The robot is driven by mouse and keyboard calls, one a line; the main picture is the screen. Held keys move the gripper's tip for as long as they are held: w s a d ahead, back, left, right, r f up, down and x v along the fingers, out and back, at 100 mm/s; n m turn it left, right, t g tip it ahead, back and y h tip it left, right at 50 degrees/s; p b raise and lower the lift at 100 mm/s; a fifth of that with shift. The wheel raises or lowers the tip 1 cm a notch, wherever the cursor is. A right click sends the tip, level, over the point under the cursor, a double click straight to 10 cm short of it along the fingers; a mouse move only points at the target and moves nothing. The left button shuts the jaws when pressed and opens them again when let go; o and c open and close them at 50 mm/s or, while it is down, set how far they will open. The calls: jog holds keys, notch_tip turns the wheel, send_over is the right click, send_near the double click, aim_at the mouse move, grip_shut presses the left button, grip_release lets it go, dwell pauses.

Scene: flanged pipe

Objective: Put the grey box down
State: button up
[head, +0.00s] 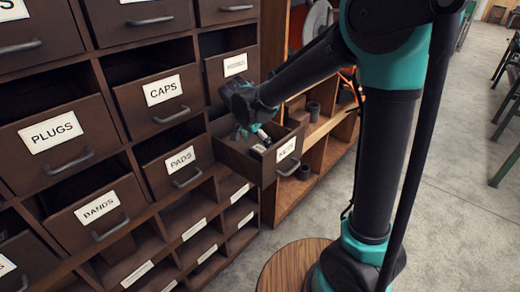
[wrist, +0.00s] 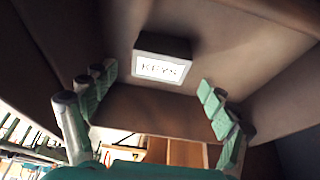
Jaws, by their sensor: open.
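The grey box (wrist: 163,43) lies in an open drawer (wrist: 150,108) and carries a white label reading KEYS. My gripper (wrist: 157,82) is open, with its green-padded fingers spread to the left and right of the label side. The fingers appear apart from the box, with nothing held between them. In the head view my gripper (head: 257,133) reaches down into the pulled-out drawer (head: 265,172). In that view the box is small and mostly hidden by the gripper, so its outline is unclear.
The drawer walls stand close around my gripper. A dark wooden cabinet (head: 135,140) with labelled drawers fills the left. Open shelves (head: 310,150) with dark cylindrical parts are right of the drawer. A round wooden top (head: 290,265) is at the front.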

jog(key=v, duration=0.7)
jog(key=shift+r, duration=0.2)
jog(key=shift+s, duration=0.1)
dwell(0.8)
